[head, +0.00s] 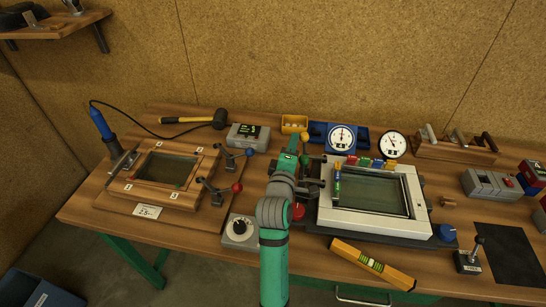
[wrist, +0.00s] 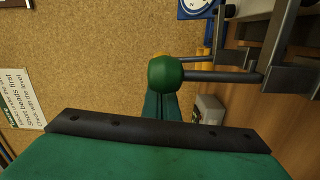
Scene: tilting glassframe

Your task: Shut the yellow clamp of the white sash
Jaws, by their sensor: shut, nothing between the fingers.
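The white sash (head: 428,205) lies in the right-hand frame on the bench. Dark clamp levers (head: 312,184) stand along its left side. A green knob (wrist: 165,74) on a dark rod is close in front of my gripper in the wrist view. A sliver of yellow (wrist: 160,54) shows just behind that knob; I cannot tell whether it is the yellow clamp's knob. My gripper (head: 291,144) is shut and empty, left of the sash's far left corner, beside the clamps. Its green fingers (wrist: 162,108) point toward the green knob. My arm partly hides the clamp area.
A wooden frame (head: 193,192) with clamps having blue (head: 250,152) and red (head: 237,187) knobs lies left. Small coloured blocks (head: 364,161) line the sash's far edge. Two dials (head: 342,138) stand behind. A yellow level (head: 372,264) lies in front. The space above the bench is mostly open.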

